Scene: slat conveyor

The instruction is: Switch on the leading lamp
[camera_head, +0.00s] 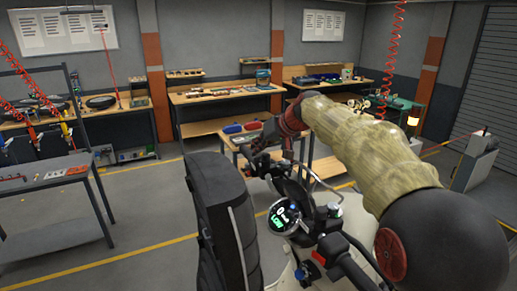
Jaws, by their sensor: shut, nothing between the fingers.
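A motorcycle-like vehicle stands close in front, with dark handlebars (333,245) and a round lit display (284,216) with green and white characters. A small red part (319,257) sits on the near handlebar control. A lamp at the vehicle's front cannot be made out from here. My arm, in a khaki sleeve, reaches from the lower right over the handlebars. My gripper (258,160) is small and dark at its far end, beyond the display. It is shut and holds nothing. Whether it touches the vehicle cannot be told.
A tall black padded shape (218,220) stands left of the display. A small table (238,139) with red and blue items is behind the gripper. A grey workbench (45,174) is at left, and benches line the back wall. A small lamp (413,118) glows at right.

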